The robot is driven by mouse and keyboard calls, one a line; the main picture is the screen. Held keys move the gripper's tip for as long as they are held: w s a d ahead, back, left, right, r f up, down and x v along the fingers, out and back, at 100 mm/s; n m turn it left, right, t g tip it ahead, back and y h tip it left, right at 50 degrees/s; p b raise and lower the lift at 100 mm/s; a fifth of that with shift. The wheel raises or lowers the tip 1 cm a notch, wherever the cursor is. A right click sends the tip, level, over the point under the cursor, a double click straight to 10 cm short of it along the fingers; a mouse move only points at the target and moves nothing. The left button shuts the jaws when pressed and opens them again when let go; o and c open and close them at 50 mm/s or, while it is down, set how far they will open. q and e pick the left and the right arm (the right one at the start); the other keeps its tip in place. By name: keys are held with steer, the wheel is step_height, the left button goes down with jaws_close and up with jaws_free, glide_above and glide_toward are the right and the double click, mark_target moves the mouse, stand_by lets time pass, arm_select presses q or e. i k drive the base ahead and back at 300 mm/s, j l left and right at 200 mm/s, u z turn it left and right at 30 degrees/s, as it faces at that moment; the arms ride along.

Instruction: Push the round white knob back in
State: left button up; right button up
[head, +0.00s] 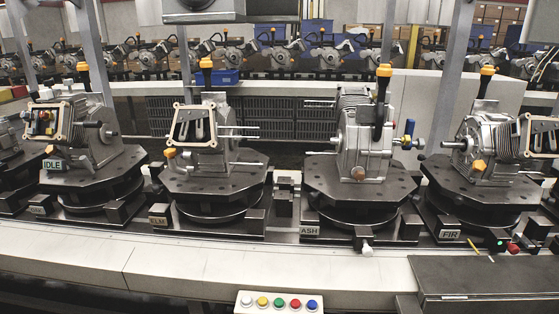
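A white knob (367,249) shows at the front of the fixture labelled ASH, right of the ASH label (309,231). It sits at the end of a short stem and stands out from the base, toward the pale front ledge. A round white button (247,301) is also in view, at the left end of a row of coloured buttons on a small panel. Neither of my grippers is in view.
A red knob (513,247) and a green light (500,242) are by FIR. The pale front ledge (200,262) is mostly clear. A dark slab (480,275) lies at right.

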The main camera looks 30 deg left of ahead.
mark_target(368, 253)
steer(key=k+j+u, duration=0.1)
steer(key=j, duration=0.4)
steer(key=j+u, duration=0.15)
steer(key=j, duration=0.35)
steer(key=i+j+z, duration=0.5)
